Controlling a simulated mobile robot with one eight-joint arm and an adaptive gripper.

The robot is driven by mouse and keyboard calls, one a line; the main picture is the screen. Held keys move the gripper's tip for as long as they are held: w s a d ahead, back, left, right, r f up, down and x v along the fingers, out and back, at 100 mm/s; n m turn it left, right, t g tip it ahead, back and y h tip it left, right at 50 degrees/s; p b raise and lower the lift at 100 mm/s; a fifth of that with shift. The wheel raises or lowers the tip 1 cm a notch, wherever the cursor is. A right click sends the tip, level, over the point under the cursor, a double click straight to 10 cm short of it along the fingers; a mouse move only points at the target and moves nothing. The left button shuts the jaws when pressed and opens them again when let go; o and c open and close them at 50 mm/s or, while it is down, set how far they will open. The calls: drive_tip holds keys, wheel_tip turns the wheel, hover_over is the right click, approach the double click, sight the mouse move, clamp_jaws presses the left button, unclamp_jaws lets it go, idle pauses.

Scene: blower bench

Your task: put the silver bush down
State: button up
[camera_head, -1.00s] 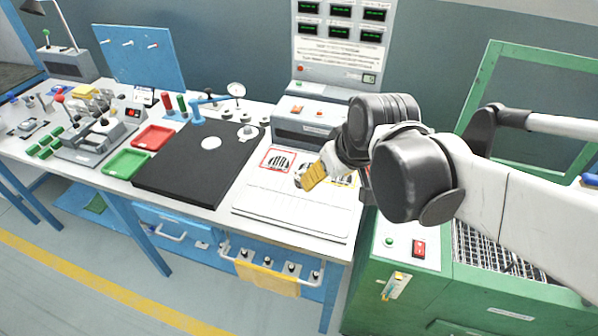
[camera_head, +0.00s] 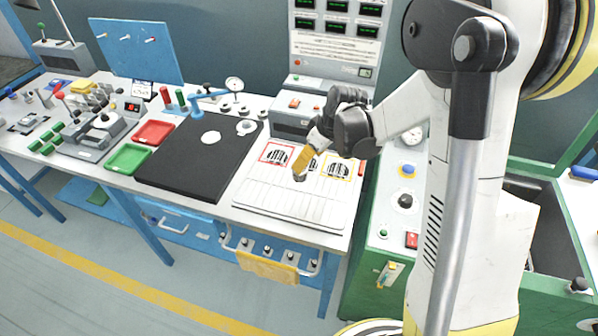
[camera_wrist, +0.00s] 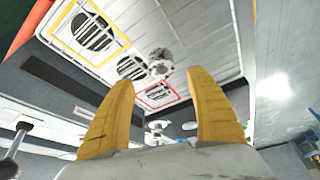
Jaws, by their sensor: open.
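The silver bush (camera_wrist: 160,62) shows in the wrist view as a small, shiny, round metal piece at the white board, near a red-outlined square (camera_wrist: 160,94). My gripper (camera_wrist: 162,84) is open, with its two yellow fingers spread wide. The bush appears between and beyond the fingertips, with no finger seen touching it. In the head view my gripper (camera_head: 304,166) points down over the white board (camera_head: 290,204). A small grey piece, likely the bush (camera_head: 299,177), shows just under the fingers. The fingers partly hide it there.
A yellow-outlined square (camera_head: 338,169) lies right of the gripper. A black mat (camera_head: 185,165) and green (camera_head: 128,158) and red (camera_head: 154,133) trays lie left. A grey control box (camera_head: 296,116) stands behind. The board's front part is clear.

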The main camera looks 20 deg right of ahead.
drive_tip(key=b+x, duration=0.1)
drive_tip(key=x, duration=0.3)
drive_tip(key=b+x, duration=0.2)
drive_tip(key=x, duration=0.1)
drive_tip(key=shift+s+a+f, duration=0.1)
drive_tip(key=shift+a+f, duration=0.1)
drive_tip(key=shift+f, duration=0.25)
drive_tip(key=shift+r, duration=0.1)
clamp_jaws()
